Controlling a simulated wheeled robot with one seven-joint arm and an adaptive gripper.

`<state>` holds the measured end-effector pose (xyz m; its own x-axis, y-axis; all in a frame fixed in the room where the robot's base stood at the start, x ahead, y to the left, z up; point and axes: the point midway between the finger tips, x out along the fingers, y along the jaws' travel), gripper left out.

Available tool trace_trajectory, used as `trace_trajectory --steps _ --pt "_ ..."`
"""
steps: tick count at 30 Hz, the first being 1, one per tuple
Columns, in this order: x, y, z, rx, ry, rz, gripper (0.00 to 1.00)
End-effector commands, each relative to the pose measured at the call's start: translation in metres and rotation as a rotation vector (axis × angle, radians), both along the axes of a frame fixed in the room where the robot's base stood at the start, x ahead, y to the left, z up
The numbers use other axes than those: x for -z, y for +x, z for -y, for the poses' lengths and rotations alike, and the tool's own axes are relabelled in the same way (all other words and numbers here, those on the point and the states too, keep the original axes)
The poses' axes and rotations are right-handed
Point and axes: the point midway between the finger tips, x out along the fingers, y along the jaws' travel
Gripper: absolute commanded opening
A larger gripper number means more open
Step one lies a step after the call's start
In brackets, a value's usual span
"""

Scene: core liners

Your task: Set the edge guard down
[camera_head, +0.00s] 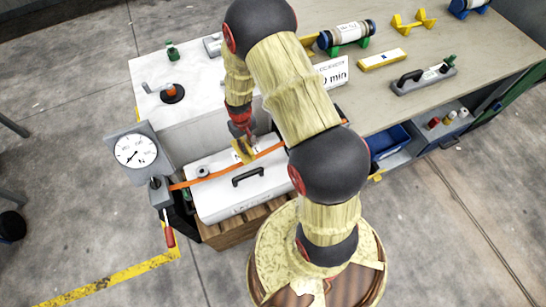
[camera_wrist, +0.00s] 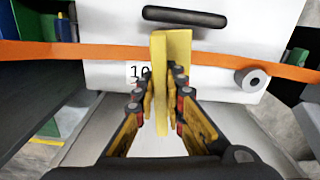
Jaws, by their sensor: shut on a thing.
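The edge guard (camera_wrist: 160,75) is a yellow angled piece with two flat faces. My gripper (camera_wrist: 158,92) is shut on it, with a finger on each side. In the head view the guard (camera_head: 244,151) hangs below my gripper (camera_head: 240,128), at or just above the orange strap (camera_head: 220,172) that crosses the white case (camera_head: 255,197). In the wrist view the guard overlaps the strap in the picture. I cannot tell whether they touch. My arm hides part of the case's right side.
The case has a black handle (camera_head: 248,175) and a grey round fitting (camera_wrist: 251,79). A dial gauge (camera_head: 136,150) stands at its left. Behind is a bench (camera_head: 440,105) with a yellow block (camera_head: 382,60), a black-handled tool (camera_head: 420,77) and cylinders on stands.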

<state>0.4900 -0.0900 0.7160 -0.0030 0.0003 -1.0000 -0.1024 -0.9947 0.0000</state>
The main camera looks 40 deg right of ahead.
Motion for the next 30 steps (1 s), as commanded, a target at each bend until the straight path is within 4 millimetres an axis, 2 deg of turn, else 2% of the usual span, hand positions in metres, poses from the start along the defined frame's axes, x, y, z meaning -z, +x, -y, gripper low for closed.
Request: trace_trajectory --steps 1,6,9,12,17,25,30 --pt "0.011 -0.007 0.023 0.033 0.0 0.003 0.0" --pt "0.011 -0.032 0.079 0.1 -0.002 0.004 0.0" --pt "0.008 -0.045 0.1 0.128 -0.002 0.003 0.0" --pt "0.005 -0.053 0.113 0.145 -0.001 0.002 0.0" --pt "0.012 -0.058 0.12 0.152 0.0 0.0 0.0" --pt "0.058 -0.057 0.119 0.151 -0.001 0.001 0.0" --pt "0.073 -0.057 0.119 0.151 -0.001 0.001 0.0"
